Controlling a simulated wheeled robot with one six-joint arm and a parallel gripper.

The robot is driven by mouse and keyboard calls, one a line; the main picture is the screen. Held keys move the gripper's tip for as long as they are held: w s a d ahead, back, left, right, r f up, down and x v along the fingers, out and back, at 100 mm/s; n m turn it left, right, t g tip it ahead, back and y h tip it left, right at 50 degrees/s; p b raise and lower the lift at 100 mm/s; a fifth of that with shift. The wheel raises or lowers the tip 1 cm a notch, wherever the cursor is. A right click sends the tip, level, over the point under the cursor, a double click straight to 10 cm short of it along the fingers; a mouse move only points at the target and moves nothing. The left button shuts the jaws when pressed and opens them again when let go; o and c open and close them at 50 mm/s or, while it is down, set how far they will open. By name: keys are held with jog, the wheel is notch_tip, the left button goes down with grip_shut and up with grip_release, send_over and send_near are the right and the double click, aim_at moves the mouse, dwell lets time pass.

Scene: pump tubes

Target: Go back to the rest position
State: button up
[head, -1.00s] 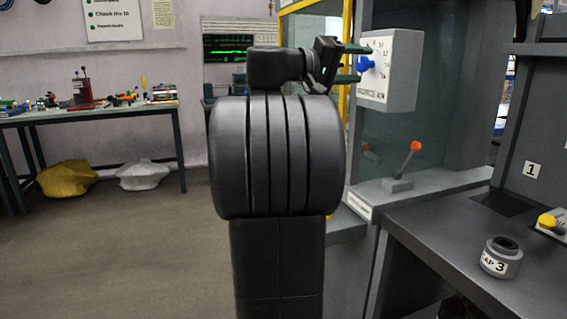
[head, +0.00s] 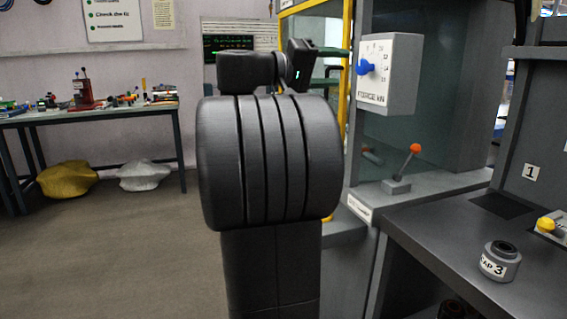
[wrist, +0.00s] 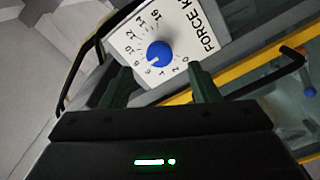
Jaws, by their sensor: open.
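My gripper (head: 346,67) is open and empty. Its two green fingers point right, toward the grey-white force dial box (head: 400,85), with a gap between them and the blue knob (head: 365,67). In the wrist view, the fingers of my gripper (wrist: 160,72) stand apart below the dial face. The blue knob (wrist: 160,52) shows between and beyond them, touching neither. Its white mark appears to point near the 6. My folded arm fills the middle of the head view and hides part of the cabinet behind it.
An orange-tipped lever (head: 415,149) stands on the ledge below the dial. A yellow frame (head: 346,40) edges the glass cabinet. Open floor (head: 120,240) lies at left.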

aim_at(360, 67)
jog(key=p+v, duration=0.1)
jog(key=v, duration=0.6)
jog(key=x, duration=0.7)
jog(key=b+x, duration=0.1)
jog(key=x, duration=0.6)
jog(key=shift+r, duration=0.2)
jog(key=shift+s+a+r+n+p, duration=0.1)
jog(key=shift+a+r+n+p, duration=0.05)
jog(key=shift+n+p, duration=0.8)
jog(key=n+p, duration=0.3)
jog(key=shift+n, duration=0.35)
jog(key=n+p, duration=1)
jog(key=p, duration=0.2)
jog(key=shift+r, duration=0.15)
jog(key=shift+n+p, duration=1.1)
jog(key=shift+n, duration=0.1)
jog(key=shift+f, duration=0.35)
